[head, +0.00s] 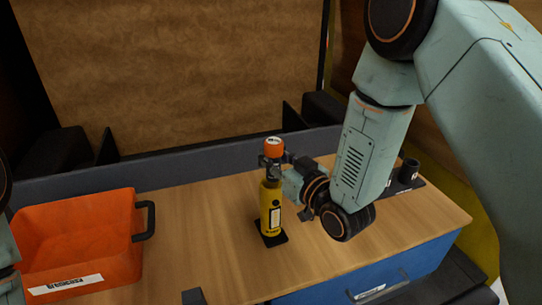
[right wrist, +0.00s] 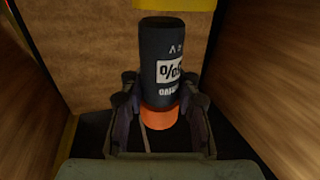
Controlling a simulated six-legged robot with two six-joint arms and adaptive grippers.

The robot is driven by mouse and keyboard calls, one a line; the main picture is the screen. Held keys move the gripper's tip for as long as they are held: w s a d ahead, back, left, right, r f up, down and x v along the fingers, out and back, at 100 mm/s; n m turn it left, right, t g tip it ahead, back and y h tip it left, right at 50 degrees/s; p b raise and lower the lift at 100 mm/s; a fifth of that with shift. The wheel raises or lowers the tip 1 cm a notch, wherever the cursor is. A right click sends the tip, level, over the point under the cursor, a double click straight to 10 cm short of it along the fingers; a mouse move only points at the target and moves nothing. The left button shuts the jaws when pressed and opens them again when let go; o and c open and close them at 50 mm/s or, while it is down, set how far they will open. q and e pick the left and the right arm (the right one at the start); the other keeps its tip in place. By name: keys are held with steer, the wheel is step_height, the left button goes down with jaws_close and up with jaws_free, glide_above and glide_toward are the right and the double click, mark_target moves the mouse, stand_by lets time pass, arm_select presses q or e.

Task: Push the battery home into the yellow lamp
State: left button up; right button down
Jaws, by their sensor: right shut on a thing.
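The yellow lamp (head: 271,210) stands upright on a small black base (head: 271,240) on the wooden bench. The battery has a dark body (right wrist: 170,62) with white print and an orange end cap (head: 274,147). It stands upright at the lamp's top, and a good length of its dark body shows outside the lamp. A yellow edge (right wrist: 172,5) shows beyond its far end in the right wrist view; whether that end is inside the lamp I cannot tell. My right gripper (head: 271,167) is shut on the battery near the cap. My left gripper is out of view.
An orange bin (head: 75,235) with a dark handle stands on the left of the bench. A dark holder (head: 409,172) sits at the back right. A blue drawer front (head: 375,278) is below the bench edge. The wood between bin and lamp is clear.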

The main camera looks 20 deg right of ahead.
steer(key=shift+w+d, duration=0.15)
steer(key=shift+d, duration=0.05)
steer(key=shift+s+a+r, duration=0.1)
steer(key=shift+s+a, duration=0.3)
steer(key=shift+a, duration=0.2)
steer(key=shift+s+a, duration=0.15)
steer(key=shift+a, duration=0.05)
steer(key=shift+d, duration=0.15)
steer(key=shift+w+d, duration=0.2)
steer(key=shift+w, duration=0.15)
steer(key=shift+s, duration=0.1)
steer(key=shift+f+b, duration=0.3)
steer(key=shift+f, duration=0.05)
